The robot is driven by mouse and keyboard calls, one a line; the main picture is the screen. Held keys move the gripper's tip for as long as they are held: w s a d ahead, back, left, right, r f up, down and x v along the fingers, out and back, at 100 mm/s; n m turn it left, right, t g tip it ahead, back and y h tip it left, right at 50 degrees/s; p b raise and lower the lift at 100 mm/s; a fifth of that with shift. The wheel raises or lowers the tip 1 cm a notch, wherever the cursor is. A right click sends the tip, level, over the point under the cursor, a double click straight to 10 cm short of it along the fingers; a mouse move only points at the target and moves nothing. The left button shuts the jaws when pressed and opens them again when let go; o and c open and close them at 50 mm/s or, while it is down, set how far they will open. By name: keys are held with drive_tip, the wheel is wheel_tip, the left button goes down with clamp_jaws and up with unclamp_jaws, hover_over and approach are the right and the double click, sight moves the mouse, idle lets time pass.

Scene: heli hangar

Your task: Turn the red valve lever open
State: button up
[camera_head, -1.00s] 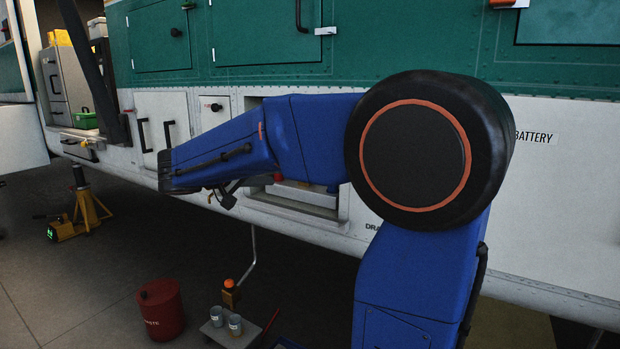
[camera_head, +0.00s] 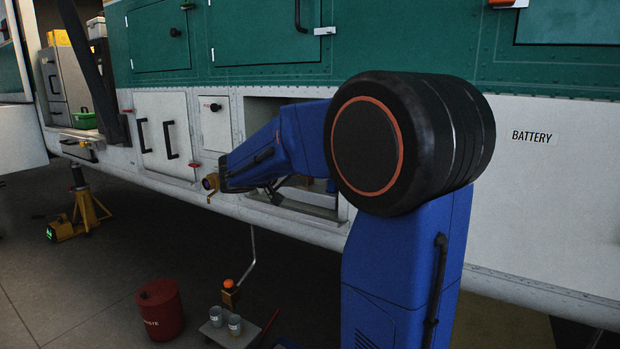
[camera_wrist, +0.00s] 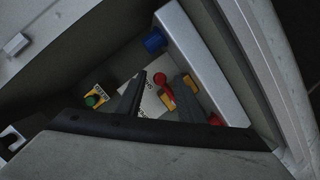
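In the wrist view, a red lever with a round knob (camera_wrist: 159,79) stands inside an open recess, beside a yellow piece. My gripper (camera_wrist: 161,84) shows as a black finger on the left and a grey finger on the right. They are apart, with the red lever seen between them; contact cannot be told. A small red handle (camera_head: 195,165) and a brass fitting (camera_head: 210,183) sit on the hull left of the recess.
In the wrist view, a blue cap (camera_wrist: 154,40), a red part (camera_wrist: 214,119) and a green button (camera_wrist: 92,100) surround the lever. The recess rim is close. On the floor stand a red bin (camera_head: 160,308), cups (camera_head: 235,325) and a yellow jack (camera_head: 85,217).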

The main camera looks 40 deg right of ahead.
drive_tip(key=shift+x, duration=1.35)
